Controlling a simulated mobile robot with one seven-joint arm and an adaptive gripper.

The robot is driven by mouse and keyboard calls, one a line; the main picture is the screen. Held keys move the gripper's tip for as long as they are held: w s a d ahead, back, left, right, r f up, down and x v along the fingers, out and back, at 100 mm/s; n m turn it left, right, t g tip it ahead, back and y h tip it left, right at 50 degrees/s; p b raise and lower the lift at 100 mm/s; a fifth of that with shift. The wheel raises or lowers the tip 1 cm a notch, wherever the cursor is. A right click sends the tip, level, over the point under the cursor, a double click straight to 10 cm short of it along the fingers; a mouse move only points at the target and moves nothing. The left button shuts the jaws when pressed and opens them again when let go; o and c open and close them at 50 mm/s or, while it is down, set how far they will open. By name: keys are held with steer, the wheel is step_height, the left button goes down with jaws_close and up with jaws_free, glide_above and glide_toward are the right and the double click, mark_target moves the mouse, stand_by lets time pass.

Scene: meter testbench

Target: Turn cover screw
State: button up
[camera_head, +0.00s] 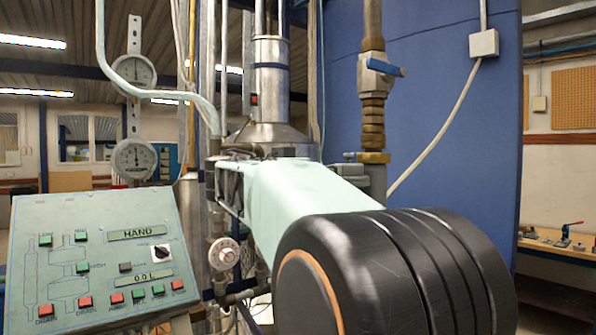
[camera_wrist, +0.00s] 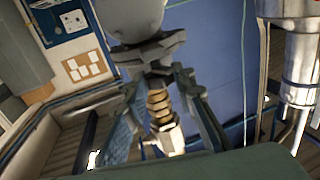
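I cannot pick out the cover screw in either view. In the wrist view, my gripper (camera_wrist: 165,135) shows with its two fingers spread apart. A ribbed brass fitting (camera_wrist: 158,103) appears in the gap between the fingers; I cannot tell its distance from them, and no contact shows. In the head view, a brass fitting (camera_head: 372,118) sits on the vertical pipe below a valve with a blue handle (camera_head: 385,66). My gripper is not visible in the head view, where my arm covers the lower middle.
A sloped control panel (camera_head: 95,255) with buttons stands at left. Two round gauges (camera_head: 134,72) hang above it. A small dial (camera_head: 223,254) sits among pipes. A blue tank wall (camera_head: 450,130) stands behind. A workbench (camera_head: 560,243) with small items is at far right.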

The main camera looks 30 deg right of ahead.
jaws_close()
steer(key=t+b, duration=0.1)
steer(key=b, duration=0.1)
steer(key=shift+s+f+n+b, duration=0.15)
steer(key=shift+f+n+b, duration=0.25)
steer(key=n+t+y+b, duration=0.1)
steer(key=t+b, duration=0.1)
steer(key=shift+d+b, duration=0.1)
steer(key=shift+b, duration=0.25)
steer(key=shift+s+r+n+t+y+b, duration=0.1)
steer(key=shift+r+n+t+y+b, duration=0.1)
steer(key=shift+n+t+y+b, duration=0.35)
steer(key=shift+t, duration=0.25)
steer(key=o, duration=0.6)
jaws_free()
steer(key=shift+r, duration=0.1)
steer(key=shift+o, duration=0.3)
steer(key=shift+r, duration=0.15)
